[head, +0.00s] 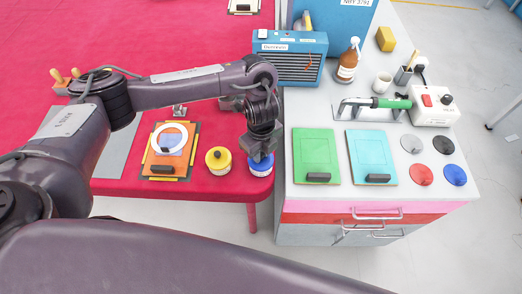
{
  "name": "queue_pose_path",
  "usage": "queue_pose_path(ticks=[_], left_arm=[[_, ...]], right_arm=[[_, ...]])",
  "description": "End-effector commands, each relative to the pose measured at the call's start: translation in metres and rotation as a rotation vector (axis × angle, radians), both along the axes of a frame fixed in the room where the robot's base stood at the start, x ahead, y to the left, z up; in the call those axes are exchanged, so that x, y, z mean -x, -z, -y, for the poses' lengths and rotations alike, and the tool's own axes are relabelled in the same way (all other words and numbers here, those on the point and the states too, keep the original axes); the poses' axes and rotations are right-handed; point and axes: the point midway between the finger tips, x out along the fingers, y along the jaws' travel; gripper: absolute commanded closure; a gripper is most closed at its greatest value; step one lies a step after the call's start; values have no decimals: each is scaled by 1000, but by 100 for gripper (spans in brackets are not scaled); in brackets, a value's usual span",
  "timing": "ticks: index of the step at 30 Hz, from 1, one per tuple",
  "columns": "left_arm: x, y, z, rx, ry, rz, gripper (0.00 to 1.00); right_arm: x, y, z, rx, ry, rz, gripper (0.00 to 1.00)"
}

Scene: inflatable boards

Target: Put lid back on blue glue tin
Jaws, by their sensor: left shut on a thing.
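The blue glue tin (261,172) stands near the front right corner of the red table, with a blue top and a pale side. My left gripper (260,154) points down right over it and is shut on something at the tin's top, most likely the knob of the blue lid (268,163). The fingers hide most of the lid, so I cannot tell whether it sits flush on the tin. My right gripper is not in view.
A yellow tin (217,160) with a dark knob stands close left of the blue tin. An orange board (169,155) with a white ring lies further left.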

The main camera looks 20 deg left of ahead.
Motion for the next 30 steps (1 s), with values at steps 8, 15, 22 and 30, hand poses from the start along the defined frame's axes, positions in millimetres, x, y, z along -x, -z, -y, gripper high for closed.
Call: queue_pose_path(ticks=[8,15,22,30], left_arm=[[0,0,0,0,0,0,70],[0,0,0,0,0,0,56],[0,0,0,0,0,0,35],[0,0,0,0,0,0,35]], right_arm=[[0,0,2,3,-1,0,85],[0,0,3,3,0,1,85],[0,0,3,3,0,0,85],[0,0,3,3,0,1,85]])
